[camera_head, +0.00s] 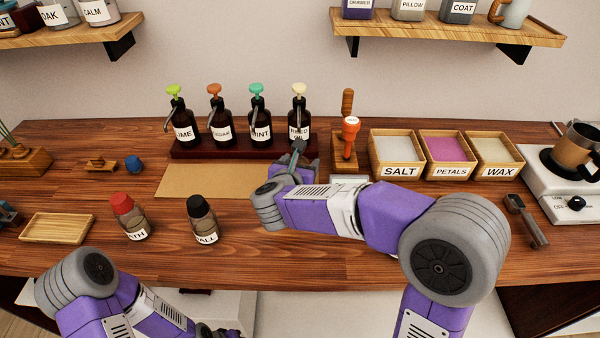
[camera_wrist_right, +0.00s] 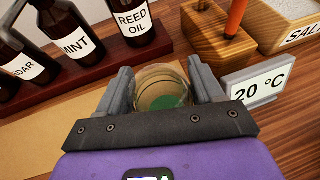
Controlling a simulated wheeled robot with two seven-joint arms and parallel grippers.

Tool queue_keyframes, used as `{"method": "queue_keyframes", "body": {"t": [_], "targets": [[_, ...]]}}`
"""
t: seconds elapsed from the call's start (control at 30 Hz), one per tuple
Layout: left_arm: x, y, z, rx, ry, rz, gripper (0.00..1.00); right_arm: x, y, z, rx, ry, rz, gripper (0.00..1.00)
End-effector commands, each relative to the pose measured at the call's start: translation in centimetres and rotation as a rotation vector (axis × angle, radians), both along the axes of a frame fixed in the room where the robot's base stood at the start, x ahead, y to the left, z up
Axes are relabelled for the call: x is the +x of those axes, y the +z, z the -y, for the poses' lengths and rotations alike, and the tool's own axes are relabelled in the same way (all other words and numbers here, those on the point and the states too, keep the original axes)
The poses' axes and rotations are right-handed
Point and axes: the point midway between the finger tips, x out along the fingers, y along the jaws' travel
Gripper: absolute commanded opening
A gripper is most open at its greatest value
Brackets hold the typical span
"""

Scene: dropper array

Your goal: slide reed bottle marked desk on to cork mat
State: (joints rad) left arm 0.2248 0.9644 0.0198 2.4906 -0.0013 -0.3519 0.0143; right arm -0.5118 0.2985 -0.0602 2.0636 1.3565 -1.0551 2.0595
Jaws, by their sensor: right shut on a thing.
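The cork mat (camera_head: 190,181) is a flat tan sheet on the table in front of the pump bottle rack. It also shows in the right wrist view (camera_wrist_right: 50,128). My right gripper (camera_head: 299,163) is low over the table near the mat's right end. In the right wrist view its fingers (camera_wrist_right: 166,92) are shut on a round clear glass bottle (camera_wrist_right: 162,88) with something green in it. The bottle's label is hidden, and the head view barely shows it behind my gripper. I cannot tell whether it touches the mat. My left gripper (camera_head: 212,331) is at the bottom edge, its fingers unclear.
The dark rack (camera_head: 190,153) holds several pump bottles, with REED OIL (camera_head: 299,120) closest to my right gripper. A temperature sign (camera_wrist_right: 258,88) and an orange-handled tool's block (camera_wrist_right: 215,42) are close on the right. Red-capped (camera_head: 128,215) and black-capped (camera_head: 202,220) bottles stand in front.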

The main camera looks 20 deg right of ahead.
Motion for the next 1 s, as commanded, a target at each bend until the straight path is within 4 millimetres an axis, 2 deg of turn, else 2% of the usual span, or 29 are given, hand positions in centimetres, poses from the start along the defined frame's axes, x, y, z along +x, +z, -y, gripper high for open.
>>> {"method": "queue_keyframes", "body": {"t": [0.5,0.7,1.0], "targets": [[0.0,-0.1,0.0,0.000,0.000,0.000,0.43,4.6,-0.1,1.4,0.000,-0.002,0.001,0.22],[0.0,-0.1,0.0,0.000,0.000,0.000,0.43,5.5,-0.1,1.6,0.000,-0.001,0.001,0.22],[0.0,-0.1,0.0,0.000,0.000,0.000,0.43,5.7,-0.1,1.7,-0.001,-0.001,0.001,0.22]]}}
